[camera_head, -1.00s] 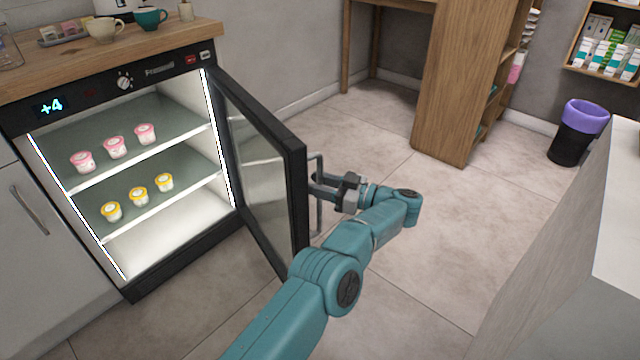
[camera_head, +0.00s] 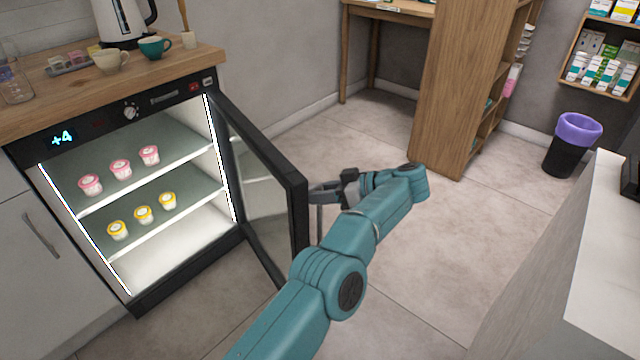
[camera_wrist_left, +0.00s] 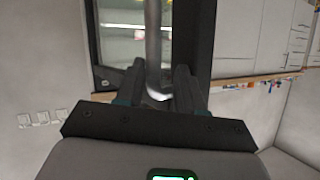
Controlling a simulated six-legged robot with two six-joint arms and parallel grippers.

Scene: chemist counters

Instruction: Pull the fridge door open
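The fridge (camera_head: 150,280) stands at the left of the head view. Its black-framed glass door (camera_head: 262,185) is swung well out, so the lit shelves inside show. The metal door handle (camera_head: 320,222) is on the door's outer side, partly hidden by my arm. My left gripper (camera_head: 326,191) is at the handle. In the left wrist view the handle bar (camera_wrist_left: 153,45) runs between my two fingers (camera_wrist_left: 158,80), which sit close on either side, and the dark door frame (camera_wrist_left: 192,40) is just beyond. My right gripper is not in view.
Several pink-lidded and yellow-lidded cups (camera_head: 120,168) stand on the fridge shelves. Cups and a kettle stand on the wooden counter (camera_head: 190,62) above. A wooden shelf unit (camera_head: 455,90), a bin (camera_head: 572,145) and a pale counter (camera_head: 600,270) are to the right. The floor between is clear.

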